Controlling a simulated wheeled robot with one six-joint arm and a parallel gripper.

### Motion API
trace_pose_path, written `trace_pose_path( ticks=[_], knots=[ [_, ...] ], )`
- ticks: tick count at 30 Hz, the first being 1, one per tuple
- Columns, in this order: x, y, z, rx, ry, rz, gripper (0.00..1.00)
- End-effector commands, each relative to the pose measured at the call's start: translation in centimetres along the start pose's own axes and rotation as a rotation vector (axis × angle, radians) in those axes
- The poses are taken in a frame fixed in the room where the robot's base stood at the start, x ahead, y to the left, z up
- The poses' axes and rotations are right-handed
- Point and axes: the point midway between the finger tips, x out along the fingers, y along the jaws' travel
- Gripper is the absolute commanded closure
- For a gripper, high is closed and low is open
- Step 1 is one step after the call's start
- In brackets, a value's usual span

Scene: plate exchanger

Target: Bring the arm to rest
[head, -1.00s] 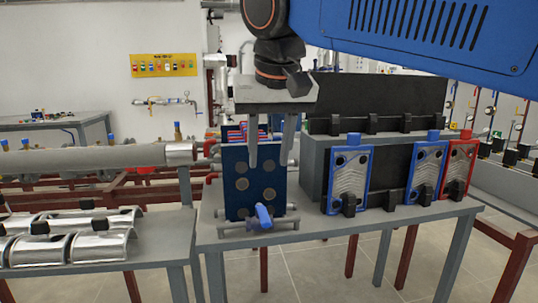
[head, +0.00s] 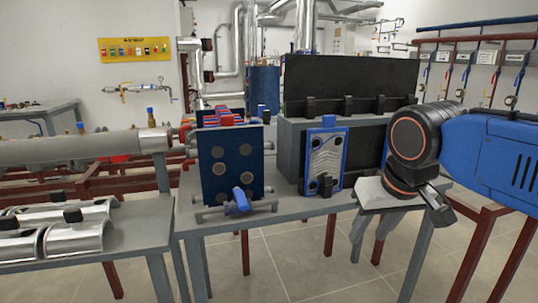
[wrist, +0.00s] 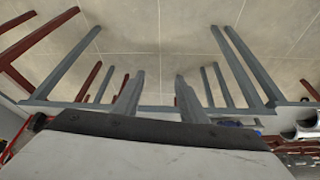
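My gripper (head: 369,238) hangs at the front edge of the right table, in the right half of the head view, with its fingers pointing down. In the wrist view my gripper (wrist: 159,76) has its two fingers apart, with only floor and table legs seen between them. It holds nothing. My blue arm comes in from the right edge of the head view and hides part of the rack behind it.
Silver shells (head: 75,238) lie on the left table. Floor in front is clear.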

Motion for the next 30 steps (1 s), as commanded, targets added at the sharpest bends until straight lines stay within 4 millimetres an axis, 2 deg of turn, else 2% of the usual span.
trace_pose_path(
  ticks=[1, 3, 9, 15, 19, 30],
  knots=[
    [1.0, 1.3, 1.7, 0.018, 0.0, 0.007, 0.62],
    [2.4, 2.6, 3.8, 0.033, 0.003, 0.014, 0.62],
    [6.2, 5.6, 9.7, 0.078, 0.014, 0.033, 0.62],
    [8.8, 6.9, 13.5, 0.105, 0.021, 0.046, 0.62],
    [9.4, 7.2, 14.3, 0.11, 0.024, 0.049, 0.62],
    [9.4, 7.2, 14.3, 0.11, 0.024, 0.049, 0.62]
  ],
)
